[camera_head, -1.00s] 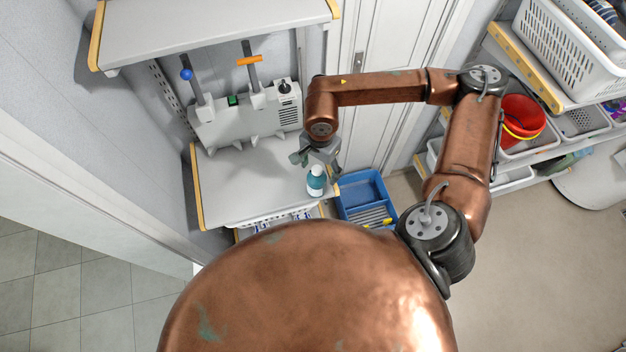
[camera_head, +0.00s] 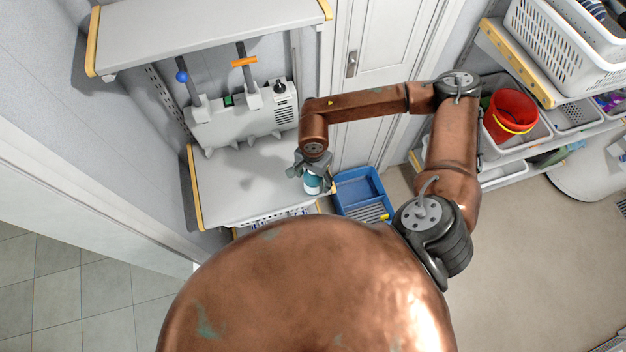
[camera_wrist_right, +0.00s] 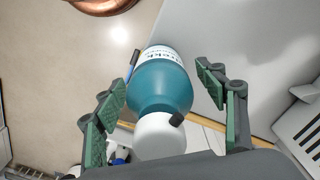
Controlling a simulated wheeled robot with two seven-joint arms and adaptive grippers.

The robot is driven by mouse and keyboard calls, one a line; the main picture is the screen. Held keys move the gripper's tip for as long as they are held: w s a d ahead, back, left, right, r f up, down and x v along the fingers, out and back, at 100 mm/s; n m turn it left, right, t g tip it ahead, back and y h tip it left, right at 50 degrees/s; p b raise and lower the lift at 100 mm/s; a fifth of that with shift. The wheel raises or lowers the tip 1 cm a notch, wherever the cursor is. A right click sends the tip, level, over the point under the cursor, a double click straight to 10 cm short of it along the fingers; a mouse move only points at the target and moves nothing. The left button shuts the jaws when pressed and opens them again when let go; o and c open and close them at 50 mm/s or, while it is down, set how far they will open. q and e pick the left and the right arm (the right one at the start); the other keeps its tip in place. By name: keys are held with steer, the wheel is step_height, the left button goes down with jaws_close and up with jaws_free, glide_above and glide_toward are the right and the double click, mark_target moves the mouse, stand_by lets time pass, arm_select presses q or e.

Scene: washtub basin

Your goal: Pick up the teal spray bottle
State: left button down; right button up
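The teal spray bottle (camera_head: 312,184) stands near the front right corner of the grey shelf (camera_head: 245,185) in the head view. It has a white cap and a white label. My right gripper (camera_head: 312,176) is at the bottle from above and hides its top. In the right wrist view the bottle (camera_wrist_right: 160,88) lies between the two green-padded fingers of the open gripper (camera_wrist_right: 165,105). A gap shows on each side, so the fingers do not appear to touch it. My left gripper is not in view.
A grey machine (camera_head: 242,117) with blue and orange handles stands at the back of the shelf. A blue tray (camera_head: 358,188) is right of the shelf. An upper shelf (camera_head: 200,35) overhangs the left. A red bucket (camera_head: 508,112) sits at far right.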

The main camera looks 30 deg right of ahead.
steer(key=c, duration=1.4)
steer(key=shift+c, duration=0.2)
steer(key=shift+r, duration=0.15)
